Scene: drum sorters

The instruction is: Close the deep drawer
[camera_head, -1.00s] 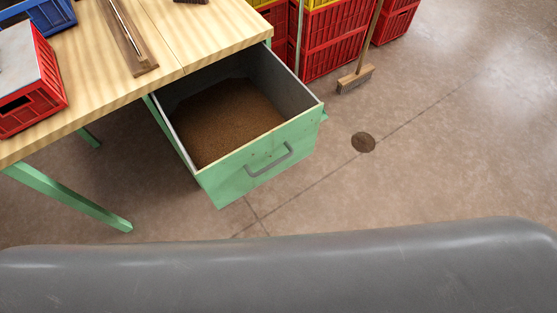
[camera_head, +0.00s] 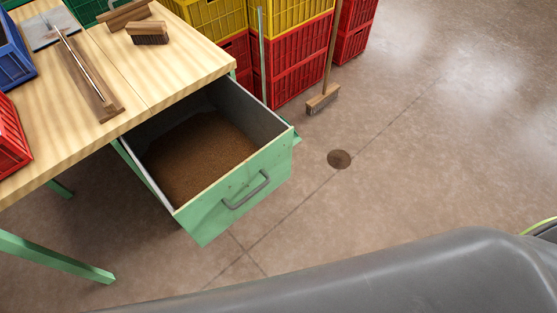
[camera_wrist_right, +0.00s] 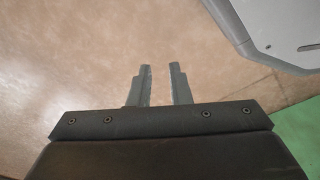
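The deep drawer (camera_head: 228,205) is green with a grey bar handle (camera_head: 246,190) on its front. It stands pulled far out from under the wooden workbench (camera_head: 165,75), and brown granular material (camera_head: 200,155) covers its bottom. My right gripper (camera_wrist_right: 161,68) shows in the right wrist view, its two fingers apart with bare floor between them. Nothing is held there, and the drawer handle is not seen in that view. My left gripper is not in view.
Stacked red and yellow crates (camera_head: 290,50) stand behind the drawer, with a broom (camera_head: 323,99) beside them. Brushes (camera_head: 149,32) and crates (camera_head: 8,135) sit on the bench. The floor right of the drawer is clear, with a round drain (camera_head: 339,159).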

